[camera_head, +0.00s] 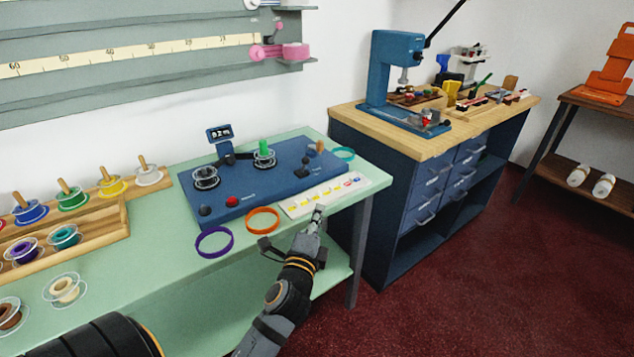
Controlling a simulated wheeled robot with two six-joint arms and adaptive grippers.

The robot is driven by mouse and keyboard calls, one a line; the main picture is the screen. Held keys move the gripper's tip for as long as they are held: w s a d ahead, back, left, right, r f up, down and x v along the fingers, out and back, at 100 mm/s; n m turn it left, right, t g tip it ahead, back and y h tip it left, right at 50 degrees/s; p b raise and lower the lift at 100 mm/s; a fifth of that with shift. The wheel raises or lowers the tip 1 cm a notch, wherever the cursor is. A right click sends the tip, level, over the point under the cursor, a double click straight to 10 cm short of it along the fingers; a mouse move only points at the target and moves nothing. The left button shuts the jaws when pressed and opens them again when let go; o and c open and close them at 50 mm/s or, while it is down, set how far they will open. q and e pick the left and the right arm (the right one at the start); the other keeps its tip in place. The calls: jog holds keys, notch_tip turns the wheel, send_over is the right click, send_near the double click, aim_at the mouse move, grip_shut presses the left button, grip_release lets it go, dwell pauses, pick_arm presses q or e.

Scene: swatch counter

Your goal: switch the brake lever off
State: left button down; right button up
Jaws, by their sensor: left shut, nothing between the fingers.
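The blue winding machine (258,190) sits on the pale green table. It carries two spool holders, a small display and a red button. At its right end stands a small dark lever (304,162), with a brown-orange knob (320,146) behind it. I cannot tell for sure which of these is the brake lever, nor its setting. My left gripper (318,212) is shut and empty. In the picture it shows at the table's front edge, below the label strip and apart from the machine. My right gripper is not in view.
A purple ring (214,243), an orange ring (263,220) and a white label strip (325,194) lie in front of the machine. A teal ring (343,153) lies at its right. Wooden spool racks (110,222) stand at left. A blue press (393,65) stands on the cabinet at right.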

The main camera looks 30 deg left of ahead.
aim_at(304, 165)
pick_arm(q)
jog(key=shift+t+y, duration=0.3)
jog(key=shift+t, duration=0.1)
jog(key=r+x, duration=0.1)
jog(key=x, duration=0.6)
jog(key=r+p+x, duration=0.1)
jog(key=x, duration=0.3)
jog(key=shift+s+a+r, duration=0.15)
jog(key=shift+a+r, duration=0.1)
jog(key=shift+r, duration=0.05)
jog(key=shift+s+a+r, duration=0.15)
jog(key=shift+s+a, duration=0.05)
jog(key=shift+a, duration=0.7)
jog(key=shift+s+a+r, duration=0.1)
jog(key=shift+s+a, duration=0.1)
jog(key=shift+a, duration=0.7)
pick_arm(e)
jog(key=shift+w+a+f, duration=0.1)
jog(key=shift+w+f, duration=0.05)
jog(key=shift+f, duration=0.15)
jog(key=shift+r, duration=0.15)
